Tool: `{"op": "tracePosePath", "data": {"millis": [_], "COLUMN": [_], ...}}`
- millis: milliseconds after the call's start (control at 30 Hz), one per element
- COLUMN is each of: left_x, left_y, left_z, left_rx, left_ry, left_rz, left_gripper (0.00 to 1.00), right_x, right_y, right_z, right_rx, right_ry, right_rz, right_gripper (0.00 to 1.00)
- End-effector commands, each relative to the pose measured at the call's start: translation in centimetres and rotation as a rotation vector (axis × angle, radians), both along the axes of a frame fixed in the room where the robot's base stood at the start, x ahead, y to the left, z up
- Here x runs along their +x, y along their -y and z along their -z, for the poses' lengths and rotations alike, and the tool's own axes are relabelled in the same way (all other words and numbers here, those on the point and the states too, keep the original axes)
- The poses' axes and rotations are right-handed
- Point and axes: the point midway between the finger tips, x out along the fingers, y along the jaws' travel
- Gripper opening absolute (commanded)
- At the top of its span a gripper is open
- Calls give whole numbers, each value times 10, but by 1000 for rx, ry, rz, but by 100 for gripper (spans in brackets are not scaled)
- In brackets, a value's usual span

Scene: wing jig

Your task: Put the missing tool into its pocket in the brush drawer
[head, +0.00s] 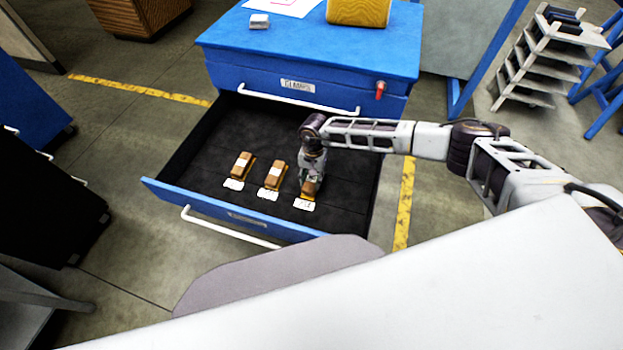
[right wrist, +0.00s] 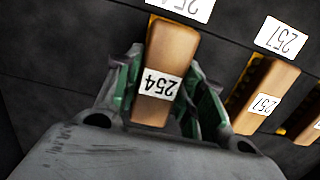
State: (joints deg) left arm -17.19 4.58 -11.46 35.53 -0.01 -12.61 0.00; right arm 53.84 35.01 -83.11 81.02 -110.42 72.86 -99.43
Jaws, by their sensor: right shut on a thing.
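The brush drawer (head: 335,210) is pulled out from the blue cabinet and has a dark inside. My right gripper (head: 311,180) reaches down into it and is shut on a wooden brush (head: 309,188), the rightmost of three. In the right wrist view, this brush (right wrist: 172,48) bears the label 254 and sits between the green-lined fingers. A white card (head: 304,204) lies at its front end; in the right wrist view the card's number (right wrist: 185,6) is partly cut off. Whether the brush touches the drawer floor is hard to tell. My left gripper is out of view.
Two more brushes lie to the left, a middle one (head: 275,175) and a left one (head: 243,164), each with a card in front. The middle one (right wrist: 268,95) and its card (right wrist: 282,37) read 257. The drawer front (head: 200,211) and side walls stand close around.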

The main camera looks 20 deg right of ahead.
Motion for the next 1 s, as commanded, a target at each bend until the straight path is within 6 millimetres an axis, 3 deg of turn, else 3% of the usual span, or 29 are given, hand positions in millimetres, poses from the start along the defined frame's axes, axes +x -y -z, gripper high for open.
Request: {"op": "tracePosePath", "data": {"millis": [1000], "left_x": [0], "left_y": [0], "left_z": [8], "left_rx": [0], "left_ry": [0], "left_rz": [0], "left_gripper": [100], "right_x": [0], "right_y": [0], "right_z": [6], "right_rx": [0], "right_ry": [0], "right_rz": [0], "right_gripper": [13]}}
